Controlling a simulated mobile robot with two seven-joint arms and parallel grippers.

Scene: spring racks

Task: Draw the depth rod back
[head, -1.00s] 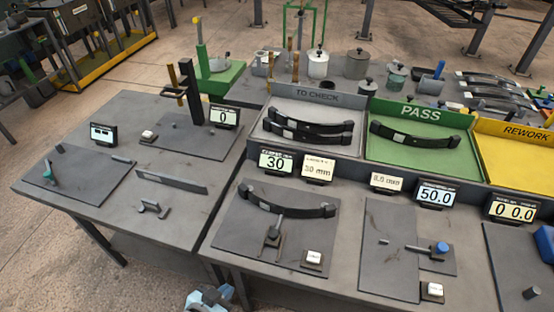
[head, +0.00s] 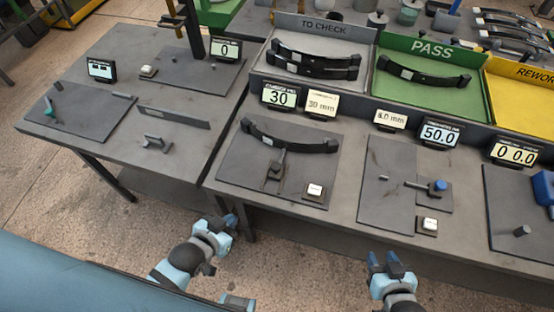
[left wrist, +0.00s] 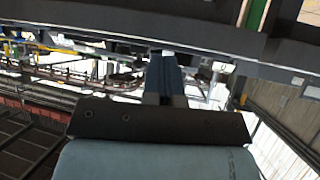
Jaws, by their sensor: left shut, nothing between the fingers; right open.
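No label names the depth rod. The likeliest part is the grey rod (head: 280,164) on the plate with the black curved spring (head: 290,141); it points at the spring's inner middle, and I cannot tell if they touch. Another slim rod (head: 414,185) with a blue knob (head: 439,185) lies on the plate to the right. My left gripper (head: 230,221) is shut and empty, in front of the bench's edge, away from both rods; its fingers also show in the left wrist view (left wrist: 165,78). My right gripper (head: 386,259) is open and empty in front of the bench.
Displays reading 30 (head: 279,95) and 50.0 (head: 440,133) stand behind the plates. A white button (head: 315,190) sits right of the grey rod. The TO CHECK tray (head: 318,86) holds springs; the PASS tray (head: 430,92) holds one. A second bench (head: 110,143) stands left.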

